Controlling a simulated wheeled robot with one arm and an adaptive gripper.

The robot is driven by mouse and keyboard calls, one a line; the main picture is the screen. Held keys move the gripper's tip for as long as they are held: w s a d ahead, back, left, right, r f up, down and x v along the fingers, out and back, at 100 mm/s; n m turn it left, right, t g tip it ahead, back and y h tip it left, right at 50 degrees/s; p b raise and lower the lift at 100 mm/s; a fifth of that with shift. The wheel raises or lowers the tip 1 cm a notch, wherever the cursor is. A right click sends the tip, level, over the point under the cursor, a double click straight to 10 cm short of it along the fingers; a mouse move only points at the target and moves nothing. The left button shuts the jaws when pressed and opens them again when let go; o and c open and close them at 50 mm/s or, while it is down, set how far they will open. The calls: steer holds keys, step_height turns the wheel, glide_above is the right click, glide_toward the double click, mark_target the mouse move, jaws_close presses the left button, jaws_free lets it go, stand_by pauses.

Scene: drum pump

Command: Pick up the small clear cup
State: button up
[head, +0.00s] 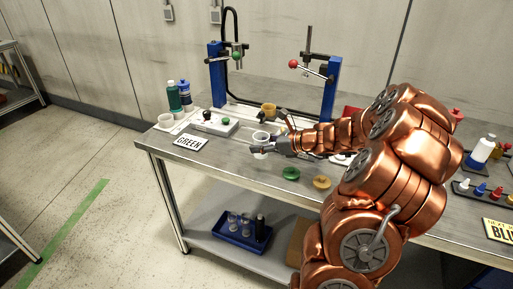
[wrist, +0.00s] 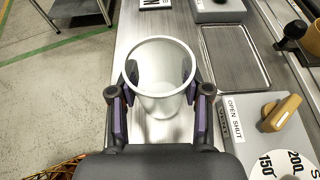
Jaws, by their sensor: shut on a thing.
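The small clear cup (head: 260,138) is upright between the fingers of my gripper (head: 268,147), near the front left part of the workbench (head: 225,160). In the wrist view the cup (wrist: 160,68) shows its round rim and see-through wall. My gripper (wrist: 160,105) is shut on it, with one finger on each side. In the wrist view the cup hides part of the bench top. I cannot tell whether its base touches the bench.
A blue frame (head: 331,88) rises behind. A green disc (head: 291,173) and a yellow disc (head: 322,183) lie near the front edge. A flat tray (wrist: 236,56) lies right of the cup.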

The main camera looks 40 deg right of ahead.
steer(key=s+d, duration=0.1)
steer(key=s, duration=0.3)
steer(key=s+d+r+b, duration=0.1)
steer(key=s, duration=0.8)
steer(key=shift+s+d+r, duration=0.15)
steer(key=shift+s+d, duration=0.15)
steer(key=shift+d, duration=0.1)
